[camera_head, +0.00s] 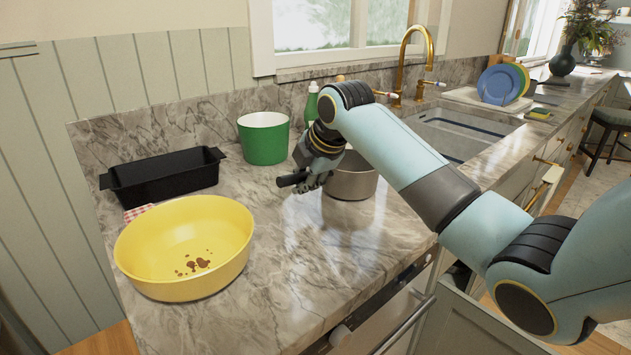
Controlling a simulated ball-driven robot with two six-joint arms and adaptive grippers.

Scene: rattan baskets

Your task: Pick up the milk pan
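The milk pan (352,184) is a grey metal pan standing upright on the marble counter, with a dark handle (290,180) that sticks out to the left. My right gripper (312,183) reaches in from the right and is down at this handle, with its fingers around or right beside it. The gripper and the handle are both dark and overlap, so I cannot tell whether the fingers are shut on it. My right forearm hides part of the pan's rim. My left gripper is not in view.
A yellow bowl (150,262) with brown stains stands at the front left. Behind it are a black loaf tin (165,178) and a green pot (264,143). A green bottle (311,106) stands behind my wrist. The sink (455,130) is to the right. The front middle of the counter is clear.

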